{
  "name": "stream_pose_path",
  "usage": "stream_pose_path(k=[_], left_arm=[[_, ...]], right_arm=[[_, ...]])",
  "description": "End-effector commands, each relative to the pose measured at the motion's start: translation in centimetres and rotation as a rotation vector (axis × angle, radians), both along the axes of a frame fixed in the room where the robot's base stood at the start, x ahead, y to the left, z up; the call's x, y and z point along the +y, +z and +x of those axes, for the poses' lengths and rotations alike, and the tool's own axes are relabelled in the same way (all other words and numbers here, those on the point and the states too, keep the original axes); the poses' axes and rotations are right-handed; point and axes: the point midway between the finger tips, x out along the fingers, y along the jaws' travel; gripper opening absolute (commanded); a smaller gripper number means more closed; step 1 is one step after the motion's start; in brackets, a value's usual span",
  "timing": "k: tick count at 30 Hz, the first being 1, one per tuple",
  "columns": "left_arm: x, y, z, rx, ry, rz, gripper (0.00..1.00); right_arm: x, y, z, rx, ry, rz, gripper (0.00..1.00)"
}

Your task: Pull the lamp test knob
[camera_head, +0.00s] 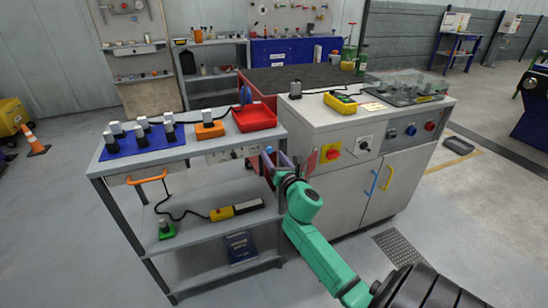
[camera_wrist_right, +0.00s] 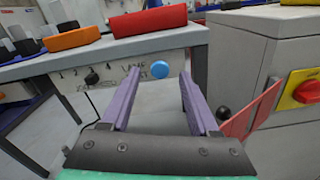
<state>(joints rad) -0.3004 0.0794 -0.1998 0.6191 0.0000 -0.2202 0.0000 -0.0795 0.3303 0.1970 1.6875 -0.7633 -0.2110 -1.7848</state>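The lamp test knob is a round blue knob (camera_wrist_right: 160,69) on the pale front panel of the left bench, beside lettering that reads roughly "LAMP TEST". It also shows small in the head view (camera_head: 269,150). My right gripper (camera_wrist_right: 160,76) has its two purple fingers spread wide with nothing between them. In the wrist view the knob appears in the gap between the fingertips, apart from both; its exact distance is hard to tell. In the head view the right gripper (camera_head: 276,160) is at the bench's right front corner. My left gripper is not in view.
A black selector knob (camera_wrist_right: 92,78) sits left of the blue knob. A red tray (camera_head: 254,117) and an orange block (camera_head: 209,130) lie on the bench top. A reddish plate (camera_wrist_right: 250,108) and the grey cabinet (camera_head: 340,185) with a red-yellow switch (camera_head: 330,153) stand close on the right.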

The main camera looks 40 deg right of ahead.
Motion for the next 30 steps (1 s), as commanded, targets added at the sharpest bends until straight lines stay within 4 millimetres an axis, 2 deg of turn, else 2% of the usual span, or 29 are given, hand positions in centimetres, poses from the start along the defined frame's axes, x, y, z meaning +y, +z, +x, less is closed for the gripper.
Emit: stream_pose_path(k=[5, 8, 18, 21, 24, 30], left_arm=[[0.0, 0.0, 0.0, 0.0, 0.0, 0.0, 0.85], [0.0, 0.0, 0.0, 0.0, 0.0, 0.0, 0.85], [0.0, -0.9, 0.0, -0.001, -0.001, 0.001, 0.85], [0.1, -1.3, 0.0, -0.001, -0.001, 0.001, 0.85], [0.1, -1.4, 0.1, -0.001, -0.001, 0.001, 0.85], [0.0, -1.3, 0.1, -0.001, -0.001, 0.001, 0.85]], right_arm=[[0.1, -0.1, -0.4, 0.001, 0.0, 0.0, 0.61], [0.6, -0.1, -1.7, 0.003, 0.0, -0.001, 0.61], [3.8, -0.4, -10.9, 0.004, -0.002, 0.002, 0.61], [4.4, -0.3, -12.7, 0.002, -0.001, 0.003, 0.61], [4.7, -0.1, -13.6, 0.001, -0.001, 0.001, 0.61], [4.8, 0.0, -13.8, 0.0, 0.0, 0.0, 0.61]])
